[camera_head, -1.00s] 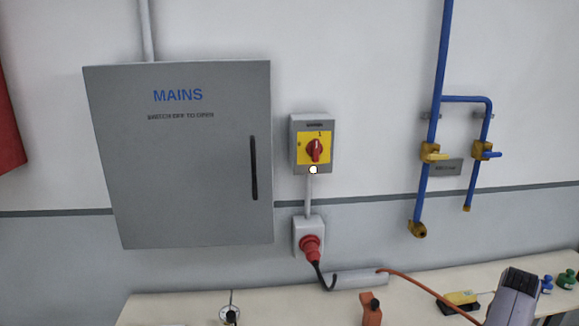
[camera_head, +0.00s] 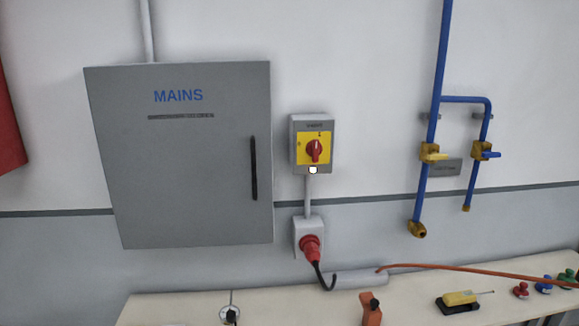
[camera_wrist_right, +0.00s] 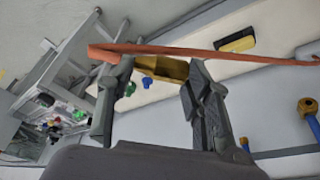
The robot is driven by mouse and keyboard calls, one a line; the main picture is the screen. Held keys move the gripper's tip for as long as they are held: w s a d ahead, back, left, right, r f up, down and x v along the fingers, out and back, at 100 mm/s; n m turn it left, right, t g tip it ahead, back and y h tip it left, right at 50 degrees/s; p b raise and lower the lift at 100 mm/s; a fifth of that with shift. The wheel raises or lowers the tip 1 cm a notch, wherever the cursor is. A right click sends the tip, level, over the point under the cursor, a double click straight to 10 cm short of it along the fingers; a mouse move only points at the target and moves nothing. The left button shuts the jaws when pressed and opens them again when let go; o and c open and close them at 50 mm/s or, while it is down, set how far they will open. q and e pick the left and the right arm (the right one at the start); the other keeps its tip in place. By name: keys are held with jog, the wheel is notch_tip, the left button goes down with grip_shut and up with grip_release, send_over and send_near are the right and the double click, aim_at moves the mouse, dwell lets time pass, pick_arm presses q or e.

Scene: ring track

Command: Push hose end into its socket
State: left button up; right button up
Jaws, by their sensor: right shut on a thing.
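My right gripper (camera_wrist_right: 160,72) is shut on the brass hose end (camera_wrist_right: 163,67) in the right wrist view. The orange hose (camera_wrist_right: 180,51) runs from beside the left finger across to the right edge; it also shows in the head view (camera_head: 480,269). In the head view the blue pipes end in two brass outlets, a larger one (camera_head: 417,230) and a smaller one (camera_head: 466,208). A brass outlet (camera_wrist_right: 306,105) shows at the right of the wrist view, apart from the hose end. Which outlet is the socket, I cannot tell. My left gripper is not in view.
The bench (camera_head: 270,308) runs along the wall. On it are a grey tube (camera_head: 358,280), an orange tool (camera_head: 371,309), a yellow-handled tool (camera_head: 460,298) and small coloured fittings. Yellow valves (camera_head: 432,153) stick out above the outlets. The mains cabinet (camera_head: 180,180) is at left.

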jog(key=a+f+m, duration=0.1)
jog(key=a+f, duration=0.3)
jog(key=f, duration=0.3)
jog(key=a+f+m, duration=0.1)
jog(key=a+f, duration=0.2)
jog(key=f, duration=0.5)
jog(key=s+a+f+m, duration=0.15)
jog(key=a+f, duration=0.35)
jog(key=a, duration=0.6)
jog(key=s+a+r+n, duration=0.1)
jog(key=a+r+n, duration=0.3)
jog(key=a, duration=0.7)
jog(key=s+a+r+n, duration=0.15)
jog(key=a+r, duration=0.35)
jog(key=a, duration=0.6)
jog(key=s+a+r+n+y, duration=0.2)
jog(key=s+a+n, duration=0.3)
jog(key=a, duration=0.4)
jog(key=shift+s+a+r+n+t+b, duration=0.2)
jog(key=shift+a+r+n+t+b, duration=0.1)
jog(key=shift+r+n+t, duration=0.15)
jog(key=s+a+r+n+y, duration=0.1)
jog(key=s+a+r+n, duration=0.1)
jog(key=a, duration=0.4)
jog(key=s+a+r+n+y, duration=0.1)
jog(key=s+a+r+n, duration=0.1)
jog(key=a+r+n, duration=0.3)
jog(key=shift+a+n+g, duration=0.45)
jog(key=shift+a+n, duration=0.1)
jog(key=shift+a, duration=0.55)
